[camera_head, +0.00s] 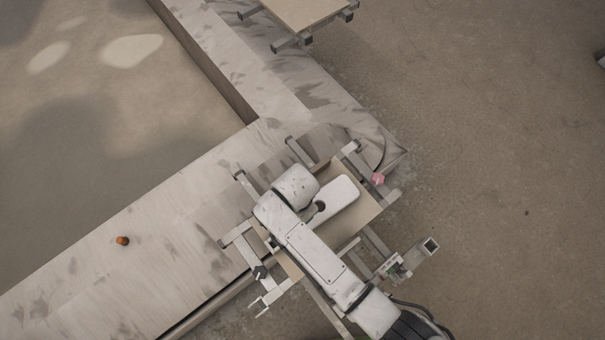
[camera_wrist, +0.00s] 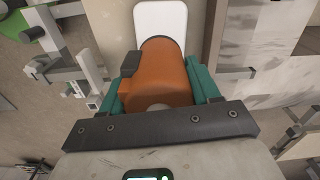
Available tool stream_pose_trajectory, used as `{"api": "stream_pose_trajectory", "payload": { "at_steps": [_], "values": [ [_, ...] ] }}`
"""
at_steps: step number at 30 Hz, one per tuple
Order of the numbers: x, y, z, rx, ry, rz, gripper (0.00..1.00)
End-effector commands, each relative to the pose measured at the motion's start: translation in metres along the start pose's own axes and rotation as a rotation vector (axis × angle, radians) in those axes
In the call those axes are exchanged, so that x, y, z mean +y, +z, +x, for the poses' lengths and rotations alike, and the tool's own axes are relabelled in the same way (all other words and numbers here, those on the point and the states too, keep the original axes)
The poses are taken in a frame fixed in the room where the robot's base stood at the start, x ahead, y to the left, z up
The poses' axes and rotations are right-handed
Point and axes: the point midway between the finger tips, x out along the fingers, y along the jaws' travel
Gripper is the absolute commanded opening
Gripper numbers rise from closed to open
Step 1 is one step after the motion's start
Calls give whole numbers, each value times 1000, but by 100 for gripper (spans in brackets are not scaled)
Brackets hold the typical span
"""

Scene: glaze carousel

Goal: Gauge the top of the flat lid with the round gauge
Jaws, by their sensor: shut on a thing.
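My gripper (camera_wrist: 160,82) has teal fingers and is shut on an orange-brown rounded thing, which I take to be the round gauge (camera_wrist: 162,72). In the head view the gripper and its load are hidden under my white arm. A white, flat, round-cornered plate, likely the flat lid (camera_head: 342,196), lies on a beige board beside my arm's wrist. Its rounded end also shows in the wrist view (camera_wrist: 160,18), just beyond the held gauge. I cannot tell whether the gauge touches it.
The beige board (camera_head: 372,207) sits in a metal frame at the corner of a long pale bench (camera_head: 150,215). A small orange thing (camera_head: 122,240) stands on the bench and a pink one (camera_head: 378,179) at the frame's edge. Another board (camera_head: 305,10) is at the top.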

Motion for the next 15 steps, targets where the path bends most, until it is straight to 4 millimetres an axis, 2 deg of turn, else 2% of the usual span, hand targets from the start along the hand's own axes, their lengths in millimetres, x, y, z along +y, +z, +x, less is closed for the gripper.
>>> {"api": "stream_pose_trajectory", "payload": {
  "at_steps": [8,15],
  "values": [
    [-2,-1,12,-1,-1,1,30],
    [-2,-1,34,0,0,1,30]
  ]
}}
